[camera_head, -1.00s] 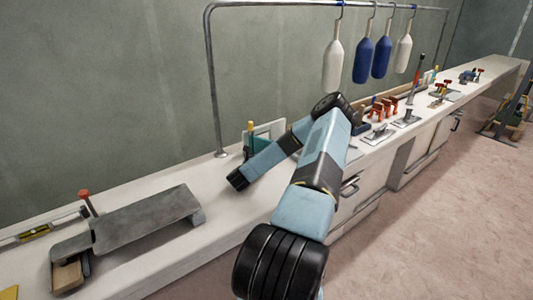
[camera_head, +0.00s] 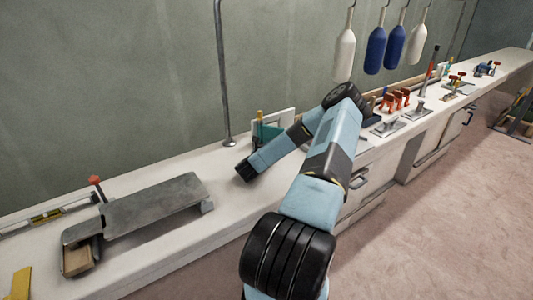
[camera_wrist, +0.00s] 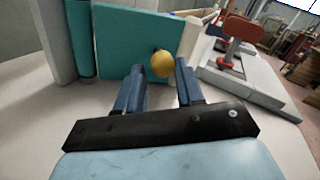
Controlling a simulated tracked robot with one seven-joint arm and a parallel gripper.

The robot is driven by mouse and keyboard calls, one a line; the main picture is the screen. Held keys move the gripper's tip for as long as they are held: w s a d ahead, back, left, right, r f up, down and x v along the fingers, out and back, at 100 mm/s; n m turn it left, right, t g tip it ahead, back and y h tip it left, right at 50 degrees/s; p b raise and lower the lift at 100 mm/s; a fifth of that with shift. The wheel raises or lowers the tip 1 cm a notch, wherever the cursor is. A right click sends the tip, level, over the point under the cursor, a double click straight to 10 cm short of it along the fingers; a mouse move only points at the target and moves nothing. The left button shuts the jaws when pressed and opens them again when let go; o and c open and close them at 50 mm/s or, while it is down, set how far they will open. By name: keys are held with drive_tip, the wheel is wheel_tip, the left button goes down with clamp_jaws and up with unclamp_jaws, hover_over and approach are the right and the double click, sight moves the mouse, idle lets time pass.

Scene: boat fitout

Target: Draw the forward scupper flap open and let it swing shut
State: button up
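A teal flap panel (camera_wrist: 140,40) stands upright in the wrist view, with a round yellow knob (camera_wrist: 163,64) on its face near the right edge. My gripper (camera_wrist: 160,74) is open, its two blue fingers spread to the left and right of the knob. Whether they touch it I cannot tell. In the head view the flap (camera_head: 268,131) shows as a small teal patch in a white upright frame (camera_head: 287,122) on the bench, partly hidden by my arm. My fingers cannot be made out there.
A red-handled clamp-like fitting (camera_wrist: 240,30) on a grey block stands right of the flap. The white bench (camera_head: 225,180) holds a grey metal plate (camera_head: 155,207) at left and red clamps (camera_head: 395,100) at right. A metal post (camera_head: 223,80) rises behind; fenders (camera_head: 375,50) hang above.

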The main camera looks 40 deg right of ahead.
drive_tip(key=v, duration=0.5)
drive_tip(key=shift+w+a, duration=0.1)
drive_tip(key=shift+a, duration=0.1)
drive_tip(key=shift+s+v, duration=0.1)
drive_tip(key=shift+v, duration=1.65)
drive_tip(key=shift+s+v, duration=0.15)
drive_tip(key=shift+v, duration=1.65)
drive_tip(key=shift+d, duration=0.1)
drive_tip(key=shift+w, duration=0.1)
